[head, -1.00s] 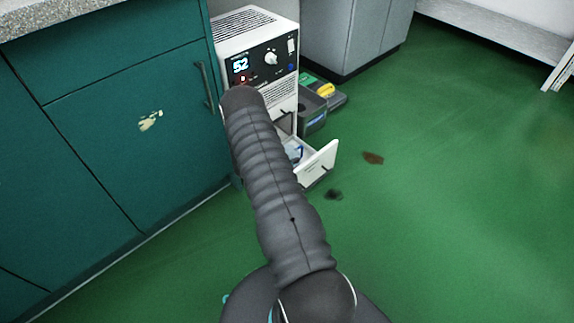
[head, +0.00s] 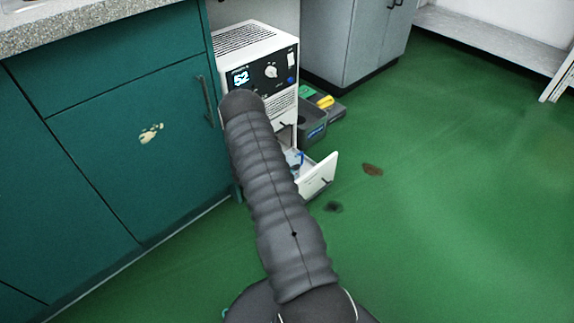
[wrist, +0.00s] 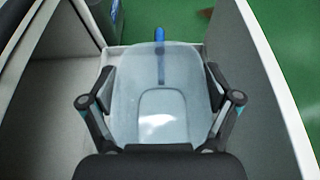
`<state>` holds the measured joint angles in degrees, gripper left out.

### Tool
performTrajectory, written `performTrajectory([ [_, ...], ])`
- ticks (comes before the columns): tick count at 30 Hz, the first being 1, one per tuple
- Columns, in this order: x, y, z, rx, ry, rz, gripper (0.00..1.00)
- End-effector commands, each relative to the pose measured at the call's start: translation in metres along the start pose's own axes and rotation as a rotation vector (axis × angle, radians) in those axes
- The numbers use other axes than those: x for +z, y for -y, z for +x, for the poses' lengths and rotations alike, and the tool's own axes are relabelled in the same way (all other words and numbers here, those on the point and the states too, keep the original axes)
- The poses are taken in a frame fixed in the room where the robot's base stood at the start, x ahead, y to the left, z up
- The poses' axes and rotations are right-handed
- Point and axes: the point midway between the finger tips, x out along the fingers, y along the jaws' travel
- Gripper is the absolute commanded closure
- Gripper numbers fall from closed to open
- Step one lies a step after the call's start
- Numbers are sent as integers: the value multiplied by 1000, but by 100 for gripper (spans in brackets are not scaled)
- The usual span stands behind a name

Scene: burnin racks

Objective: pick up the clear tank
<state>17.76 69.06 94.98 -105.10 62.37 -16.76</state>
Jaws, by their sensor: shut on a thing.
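The clear tank (wrist: 160,92) is a translucent pale container with a blue strip at its far end. In the wrist view it sits between the two fingers of my gripper (wrist: 160,105), which is shut on it. The tank is within the walls of the open white drawer. In the head view only a small blue and pale part of the tank (head: 297,160) shows above the drawer; my arm covers the rest. My gripper is hidden behind my arm in the head view.
The white dehumidifier-like unit (head: 258,50) shows "52" above its open drawer (head: 318,176). Green cabinets (head: 130,140) stand close on the left. A grey bin (head: 312,125) is behind the drawer. Open green floor (head: 460,220) with dark stains lies right.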

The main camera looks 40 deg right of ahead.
Motion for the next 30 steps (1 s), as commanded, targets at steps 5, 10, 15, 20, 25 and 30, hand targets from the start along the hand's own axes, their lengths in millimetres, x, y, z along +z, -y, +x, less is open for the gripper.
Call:
performTrajectory([
  [5,18,-1,-7,1,1,3,76],
  [10,33,-1,-13,1,2,2,76],
  [15,45,0,-18,1,1,2,76],
  [20,53,0,-22,0,1,3,76],
  [25,59,0,-24,0,1,2,76],
  [30,62,0,-26,0,0,1,76],
])
